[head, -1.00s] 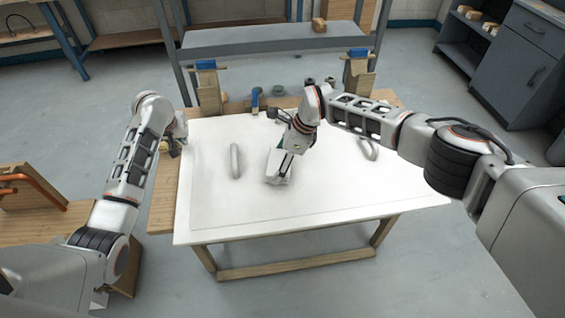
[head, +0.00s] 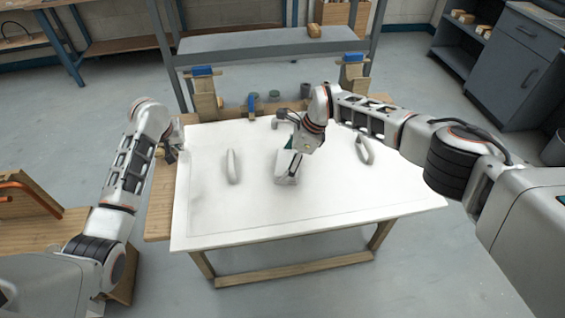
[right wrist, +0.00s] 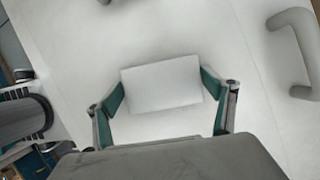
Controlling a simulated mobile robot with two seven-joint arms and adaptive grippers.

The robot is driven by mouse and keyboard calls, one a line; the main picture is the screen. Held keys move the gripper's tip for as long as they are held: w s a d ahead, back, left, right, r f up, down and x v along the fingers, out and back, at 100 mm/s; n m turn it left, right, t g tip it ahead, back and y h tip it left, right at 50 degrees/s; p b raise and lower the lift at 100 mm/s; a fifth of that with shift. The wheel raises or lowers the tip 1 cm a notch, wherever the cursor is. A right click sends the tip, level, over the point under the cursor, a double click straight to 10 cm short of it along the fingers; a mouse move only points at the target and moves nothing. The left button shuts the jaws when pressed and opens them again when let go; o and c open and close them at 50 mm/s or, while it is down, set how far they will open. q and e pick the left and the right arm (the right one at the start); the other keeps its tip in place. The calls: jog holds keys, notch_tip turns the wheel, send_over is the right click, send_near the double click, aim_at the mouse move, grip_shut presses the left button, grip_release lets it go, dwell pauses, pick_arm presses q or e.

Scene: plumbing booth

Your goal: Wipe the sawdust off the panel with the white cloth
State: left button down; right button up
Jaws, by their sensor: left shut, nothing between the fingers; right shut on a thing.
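The white panel (head: 240,215) lies on a wooden frame in front of me. A thin grey speckled line runs near its edges and faint grey smudging shows on its surface; I cannot tell sawdust from shading everywhere. My right gripper (head: 287,172) is shut on the white cloth (right wrist: 162,84), a folded pad between its green-lined fingers. The cloth is low over the middle of the panel; contact cannot be made out. My left gripper (head: 172,153) is shut and empty at the panel's left edge, its tips partly hard to see.
Pale handles stand up from the panel: one at left (head: 233,166), one at right (head: 364,150). Wooden posts with blue tops (head: 203,92) stand behind it, with small cups (head: 273,97) between. A grey shelf bench (head: 268,42) is further back.

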aim_at(306, 166)
jog(key=shift+w+d, duration=0.25)
jog(key=shift+d, duration=0.6)
jog(key=shift+w+d, duration=0.2)
jog(key=shift+d, duration=0.6)
jog(key=shift+w+d+f, duration=0.1)
jog(key=shift+w+d, duration=0.15)
jog(key=shift+d, duration=0.8)
jog(key=shift+w+d+f, duration=0.1)
jog(key=shift+w+d, duration=0.15)
jog(key=shift+d, duration=0.75)
jog(key=shift+w+d+r, duration=0.1)
jog(key=shift+w+d, duration=0.2)
jog(key=shift+d, duration=0.7)
jog(key=shift+w+d+r, duration=0.1)
jog(key=shift+w+d, duration=0.15)
jog(key=shift+d, duration=0.75)
jog(key=shift+w+d+r, duration=0.1)
jog(key=shift+w+d, duration=0.2)
jog(key=shift+d, duration=0.7)
jog(key=shift+r, duration=0.1)
jog(key=shift+r, duration=2.95)
pick_arm(q)
jog(key=shift+r, duration=3)
